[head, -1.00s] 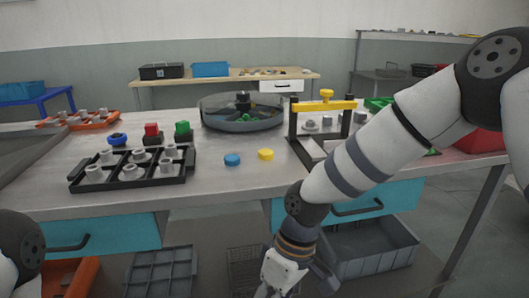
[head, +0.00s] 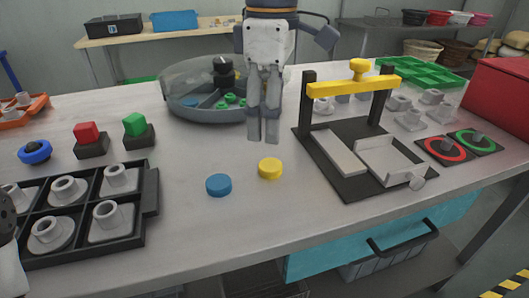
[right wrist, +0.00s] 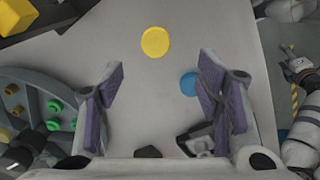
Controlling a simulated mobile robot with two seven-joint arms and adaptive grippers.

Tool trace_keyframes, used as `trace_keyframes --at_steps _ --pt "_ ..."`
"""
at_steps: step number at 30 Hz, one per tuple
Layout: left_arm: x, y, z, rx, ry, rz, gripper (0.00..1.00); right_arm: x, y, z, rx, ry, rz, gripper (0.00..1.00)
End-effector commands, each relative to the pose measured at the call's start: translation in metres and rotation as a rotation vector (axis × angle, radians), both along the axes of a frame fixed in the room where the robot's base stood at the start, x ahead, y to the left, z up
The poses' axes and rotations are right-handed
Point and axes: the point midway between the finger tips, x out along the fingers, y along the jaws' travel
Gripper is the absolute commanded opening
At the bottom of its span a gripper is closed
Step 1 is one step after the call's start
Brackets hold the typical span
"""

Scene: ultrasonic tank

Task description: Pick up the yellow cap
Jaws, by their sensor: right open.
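The yellow cap (head: 270,168) is a small round disc lying flat on the grey table, right of the blue cap (head: 218,185). My right gripper (head: 264,141) points down above the table, just behind the yellow cap in the head view, and is empty. In the right wrist view its two purple-padded fingers (right wrist: 164,78) are wide apart. The yellow cap (right wrist: 155,42) shows there above the gap between them, untouched. The blue cap (right wrist: 189,84) is partly hidden by the right-hand finger. My left gripper (right wrist: 300,68) seems to show small at the right edge of that view, its jaws unclear.
A black frame with a yellow crossbar (head: 353,85) stands right of the caps. A round grey tank (head: 185,100) is behind my right gripper. A black tray (head: 150,190) with grey fittings is at left. The table front around the caps is clear.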

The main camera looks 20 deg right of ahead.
Motion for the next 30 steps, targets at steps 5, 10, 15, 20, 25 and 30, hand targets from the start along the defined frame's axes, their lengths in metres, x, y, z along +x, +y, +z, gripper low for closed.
trace_keyframes --at_steps 5,10,15,20,25,30 --pt "-0.001 0.0 -0.001 0.0 0.004 0.0 0.54 0.0 0.0 -0.036 0.0 0.004 0.001 0.59" --pt "-0.002 0.0 -0.002 0.0 0.007 0.0 0.54 0.004 -0.003 -0.063 0.003 0.007 -0.001 0.59" --pt "-0.003 0.0 -0.003 0.0 0.01 0.0 0.54 0.007 -0.005 -0.09 0.001 0.003 0.0 0.59" --pt "-0.002 0.0 -0.003 0.0 0.009 0.0 0.54 0.007 -0.005 -0.094 0.001 0.0 0.0 0.59" --pt "-0.002 0.0 -0.003 0.0 0.009 0.0 0.54 0.007 -0.005 -0.093 0.001 0.0 0.0 0.44" --pt "-0.002 0.0 -0.003 0.0 0.009 0.0 0.54 0.007 -0.005 -0.093 0.0 0.0 0.0 0.24"
